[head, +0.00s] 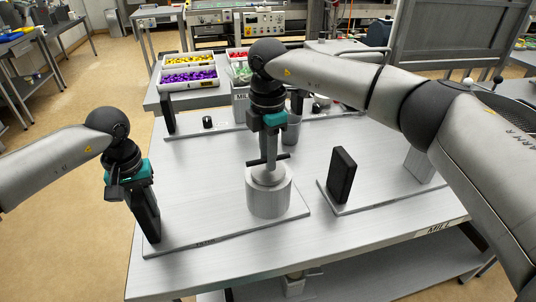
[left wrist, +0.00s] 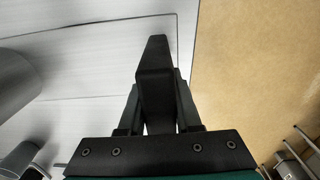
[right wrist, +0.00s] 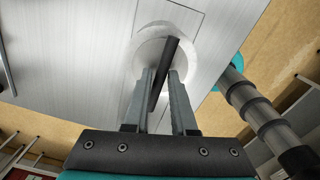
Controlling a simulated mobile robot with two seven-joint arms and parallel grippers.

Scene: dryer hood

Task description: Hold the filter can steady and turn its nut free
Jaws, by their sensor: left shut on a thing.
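The filter can (head: 268,197) is a grey cylinder standing on a flat plate (head: 205,232). On its top is a lighter round nut (head: 268,175) with a dark crossbar (head: 283,156). The bar also shows in the right wrist view (right wrist: 167,65). My left gripper (head: 145,212) is shut on a black upright block (head: 148,222) at the plate's left end; the block fills the jaws in the left wrist view (left wrist: 155,85). My right gripper (head: 268,152) points down over the nut. Its fingers stand apart on either side of the bar, with a gap showing.
A second plate (head: 390,197) on the right carries another black block (head: 341,175). Behind are a grey cup (head: 291,132) and bins of yellow (head: 188,59) and purple (head: 190,76) parts.

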